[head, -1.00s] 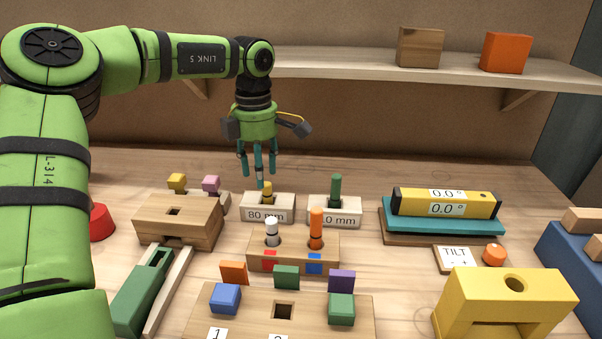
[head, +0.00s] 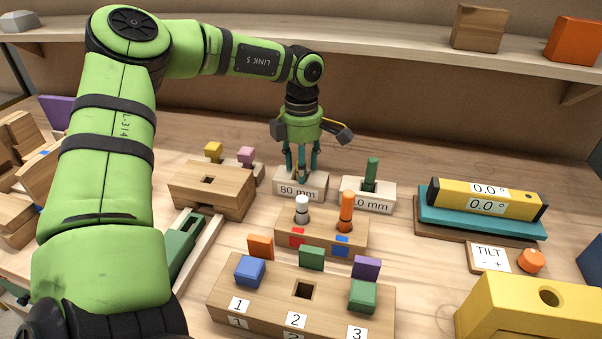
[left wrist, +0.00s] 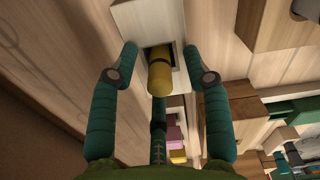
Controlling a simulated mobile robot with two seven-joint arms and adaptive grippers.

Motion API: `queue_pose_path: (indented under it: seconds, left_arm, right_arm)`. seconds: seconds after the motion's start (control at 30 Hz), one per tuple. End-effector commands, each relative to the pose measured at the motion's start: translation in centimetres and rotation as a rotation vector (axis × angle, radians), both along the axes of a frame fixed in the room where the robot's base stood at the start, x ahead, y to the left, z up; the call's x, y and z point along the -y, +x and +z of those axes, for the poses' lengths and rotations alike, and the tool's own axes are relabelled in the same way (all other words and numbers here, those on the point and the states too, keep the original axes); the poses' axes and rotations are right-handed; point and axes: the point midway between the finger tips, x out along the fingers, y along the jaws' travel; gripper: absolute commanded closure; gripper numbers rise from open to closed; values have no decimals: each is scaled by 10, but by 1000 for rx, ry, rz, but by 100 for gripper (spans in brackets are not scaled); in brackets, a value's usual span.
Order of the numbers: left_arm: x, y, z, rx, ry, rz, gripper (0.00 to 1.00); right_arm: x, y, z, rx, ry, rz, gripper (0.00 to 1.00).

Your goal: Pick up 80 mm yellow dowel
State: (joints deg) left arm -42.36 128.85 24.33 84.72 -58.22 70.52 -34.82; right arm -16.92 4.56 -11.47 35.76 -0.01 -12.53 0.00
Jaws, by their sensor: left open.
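The yellow dowel (left wrist: 160,76) stands in a hole of the pale block labelled 80 mm (head: 300,190). In the head view my fingers mostly hide it. My left gripper (head: 301,170) is over that block, pointing down, with its teal fingers spread. In the left wrist view the dowel's end lies between two spread fingers, with a clear gap on each side. The third finger is below the dowel in that picture; whether it touches cannot be told. My right gripper is not in view.
Just right stands a similar block with a green dowel (head: 371,172). A wooden box (head: 211,190) is at left. A shelf (head: 400,45) runs behind.

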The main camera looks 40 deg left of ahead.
Motion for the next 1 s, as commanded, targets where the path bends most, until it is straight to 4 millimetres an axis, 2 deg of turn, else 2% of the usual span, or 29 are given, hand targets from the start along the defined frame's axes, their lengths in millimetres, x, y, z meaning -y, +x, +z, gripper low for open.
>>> queue_pose_path:
  seconds: [0.03,0.07,0.1,0.17,0.2,0.67,0.83,0.97,1.0]
  left_arm:
    - [0,0,0,0,0,0,52]
    - [0,0,0,0,0,0,60]
    - [0,0,0,0,0,0,75]
    - [0,0,0,0,0,0,93]
    - [0,0,0,-1,1,0,98]
    - [0,0,4,0,1,0,98]
    - [0,1,20,3,3,0,98]
    - [0,1,42,6,3,0,98]
    - [8,3,46,2,4,-4,98]
  right_arm:
    - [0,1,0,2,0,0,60]
    - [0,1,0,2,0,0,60]
    - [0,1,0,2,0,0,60]
    - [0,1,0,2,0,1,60]
    - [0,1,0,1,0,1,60]
    - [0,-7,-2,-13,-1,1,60]
    - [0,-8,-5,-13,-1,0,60]
    - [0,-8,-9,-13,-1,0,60]
    - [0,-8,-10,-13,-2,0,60]
